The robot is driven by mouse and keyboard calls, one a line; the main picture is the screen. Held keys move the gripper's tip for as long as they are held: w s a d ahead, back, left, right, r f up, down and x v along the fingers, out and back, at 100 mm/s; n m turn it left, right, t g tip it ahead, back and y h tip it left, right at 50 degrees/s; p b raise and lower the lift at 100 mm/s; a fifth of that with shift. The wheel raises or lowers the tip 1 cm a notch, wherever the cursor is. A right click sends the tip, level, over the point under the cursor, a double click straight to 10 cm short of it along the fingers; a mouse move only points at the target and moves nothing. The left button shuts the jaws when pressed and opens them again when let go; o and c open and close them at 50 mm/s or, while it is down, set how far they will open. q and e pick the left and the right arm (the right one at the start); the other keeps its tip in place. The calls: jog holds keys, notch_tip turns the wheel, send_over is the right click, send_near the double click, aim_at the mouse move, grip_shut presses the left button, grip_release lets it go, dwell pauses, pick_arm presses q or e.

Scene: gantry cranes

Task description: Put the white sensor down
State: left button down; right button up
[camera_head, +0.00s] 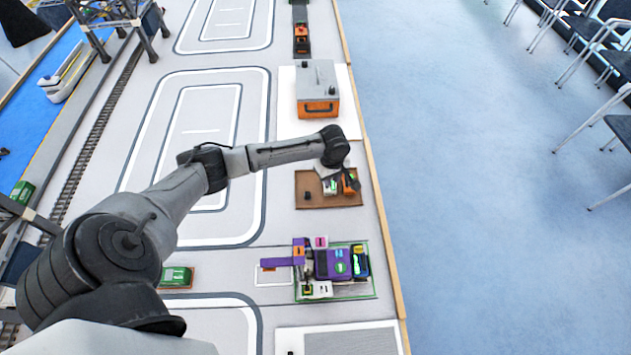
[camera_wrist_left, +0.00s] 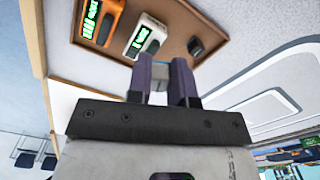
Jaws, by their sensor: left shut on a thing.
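My left gripper (camera_head: 335,172) is over the far side of a brown tray (camera_head: 325,202). In the left wrist view its two purple-grey fingers (camera_wrist_left: 165,85) are shut on the white sensor (camera_wrist_left: 148,38), which has a green display. The sensor's lower end is hidden between the fingers. The white sensor also shows in the head view (camera_head: 329,187). In the wrist view it is over the tray (camera_wrist_left: 183,15), beside an orange sensor (camera_wrist_left: 100,22) with a green display. I cannot tell whether it touches the tray floor. My right gripper is not in view.
A small black knob-like object (camera_head: 307,195) sits at the tray's left. A grey and orange box (camera_head: 317,90) stands beyond the tray. Nearer is a cluster of purple and dark devices (camera_head: 335,264). The table's edge (camera_head: 385,235) runs close along the tray's right.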

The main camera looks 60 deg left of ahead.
pick_arm(q)
jog(key=b, duration=0.2)
send_over(308, 182)
notch_tip(308, 182, down, 6)
jog(key=shift+s+r, duration=0.1)
jog(key=shift+r, duration=0.15)
notch_tip(308, 182, down, 3)
jog(key=shift+f+b, duration=0.15)
jog(key=shift+b, duration=0.15)
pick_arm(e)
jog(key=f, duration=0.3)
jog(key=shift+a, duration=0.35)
pick_arm(q)
jog(key=shift+f, duration=0.35)
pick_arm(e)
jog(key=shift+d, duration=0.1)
pick_arm(q)
jog(key=shift+f, duration=0.15)
jog(key=c, duration=1)
grip_release()
